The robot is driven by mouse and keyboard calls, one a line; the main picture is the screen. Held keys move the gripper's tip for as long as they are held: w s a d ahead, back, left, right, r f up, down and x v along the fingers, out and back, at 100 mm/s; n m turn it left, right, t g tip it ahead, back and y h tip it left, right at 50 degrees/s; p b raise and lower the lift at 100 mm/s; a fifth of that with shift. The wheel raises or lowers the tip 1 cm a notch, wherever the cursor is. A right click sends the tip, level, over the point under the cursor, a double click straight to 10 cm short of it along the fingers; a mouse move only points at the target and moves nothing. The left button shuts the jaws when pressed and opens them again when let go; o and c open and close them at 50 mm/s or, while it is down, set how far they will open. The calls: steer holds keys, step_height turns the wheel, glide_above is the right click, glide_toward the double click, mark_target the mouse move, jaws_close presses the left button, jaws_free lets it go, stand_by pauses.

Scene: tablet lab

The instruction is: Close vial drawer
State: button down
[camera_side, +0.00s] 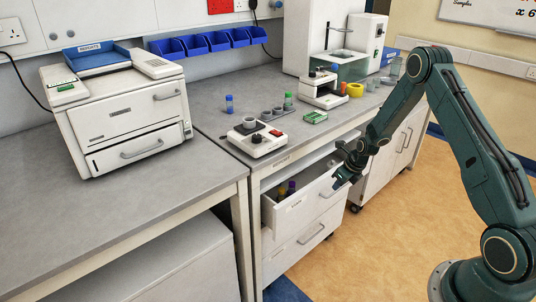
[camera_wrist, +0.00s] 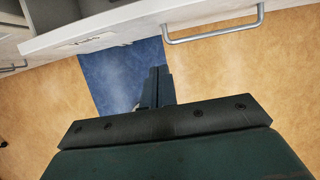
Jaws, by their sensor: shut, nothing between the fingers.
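The white vial drawer (camera_side: 308,201) under the bench stands pulled open in the side view. Vials with purple and yellow parts (camera_side: 286,190) show inside it. In the wrist view its front panel (camera_wrist: 120,28) crosses the top, tilted, with a grey bar handle (camera_wrist: 213,37) at right. My gripper (camera_side: 342,181) is at the right part of the drawer front, in front of it, and hides part of it. In the wrist view my gripper's fingers (camera_wrist: 155,85) are together and empty, pointing at the panel left of the handle. Contact with the panel is not visible.
A second drawer (camera_side: 305,238) below is closed. A blue mat (camera_wrist: 120,78) lies on the tan floor. Open floor lies before the drawers.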

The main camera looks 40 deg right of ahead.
steer(key=shift+v, duration=2.15)
steer(key=s+a+f+t, duration=0.4)
steer(key=s+f+t, duration=0.1)
steer(key=s+t, duration=0.1)
steer(key=shift+a+f+t, duration=0.25)
steer(key=shift+a+t, duration=0.15)
steer(key=shift+t, duration=0.4)
glide_toward(310, 196)
step_height(310, 196, down, 3)
steer(key=w, duration=0.3)
steer(key=shift+w+a+r, duration=0.1)
steer(key=shift+w+a, duration=0.05)
steer(key=shift+w, duration=1.1)
